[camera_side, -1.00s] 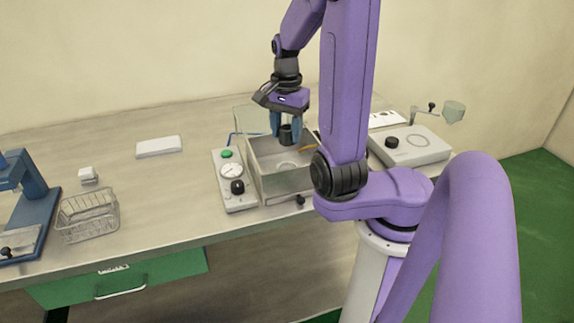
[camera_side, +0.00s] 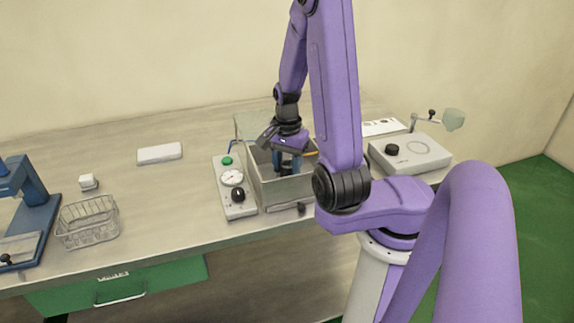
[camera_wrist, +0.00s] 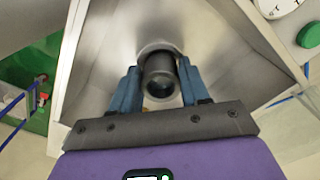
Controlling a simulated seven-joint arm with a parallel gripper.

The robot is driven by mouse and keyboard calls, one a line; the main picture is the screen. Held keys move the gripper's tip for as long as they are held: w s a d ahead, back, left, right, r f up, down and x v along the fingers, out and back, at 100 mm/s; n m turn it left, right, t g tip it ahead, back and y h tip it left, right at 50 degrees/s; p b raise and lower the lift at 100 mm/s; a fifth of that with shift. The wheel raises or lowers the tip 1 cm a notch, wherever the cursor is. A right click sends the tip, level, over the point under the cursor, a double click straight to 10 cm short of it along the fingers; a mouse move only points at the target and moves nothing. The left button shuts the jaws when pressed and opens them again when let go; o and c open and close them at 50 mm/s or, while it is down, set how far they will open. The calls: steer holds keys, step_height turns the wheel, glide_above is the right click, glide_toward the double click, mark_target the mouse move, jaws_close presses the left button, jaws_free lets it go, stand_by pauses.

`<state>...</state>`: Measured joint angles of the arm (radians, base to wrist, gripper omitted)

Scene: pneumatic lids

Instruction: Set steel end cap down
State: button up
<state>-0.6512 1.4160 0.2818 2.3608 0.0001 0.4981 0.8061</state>
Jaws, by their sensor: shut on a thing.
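My gripper (camera_side: 288,160) reaches down into an open metal box (camera_side: 276,199) in the side view. In the wrist view, my gripper (camera_wrist: 160,92) has its blue fingers shut on a dark, hollow cylindrical part (camera_wrist: 160,72), which I take to be the steel end cap. The cap is inside the box, above or at its floor; I cannot tell whether it touches. A pale ring or round seat shows just behind the cap in the wrist view. In the side view the cap is mostly hidden by the fingers and the box wall.
A control panel (camera_side: 236,205) with a gauge, green button and black knob stands left of the box. The box's clear lid (camera_side: 252,124) stands raised at the back.

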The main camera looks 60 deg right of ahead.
steer(key=shift+f, duration=0.1)
steer(key=o, duration=1.3)
step_height(320, 180, up, 12)
steer(key=w+a+n, duration=0.6)
steer(key=a+n, duration=0.2)
steer(key=n, duration=0.3)
steer(key=s+a+n, duration=0.2)
steer(key=s+n, duration=0.4)
steer(key=s+a+f+n, duration=0.1)
steer(key=s+a+n, duration=0.1)
steer(key=s+n, duration=0.4)
steer(key=s+a+n, duration=0.3)
steer(key=s+n, duration=0.4)
steer(key=shift+f+n, duration=0.3)
steer(key=shift+f, duration=0.05)
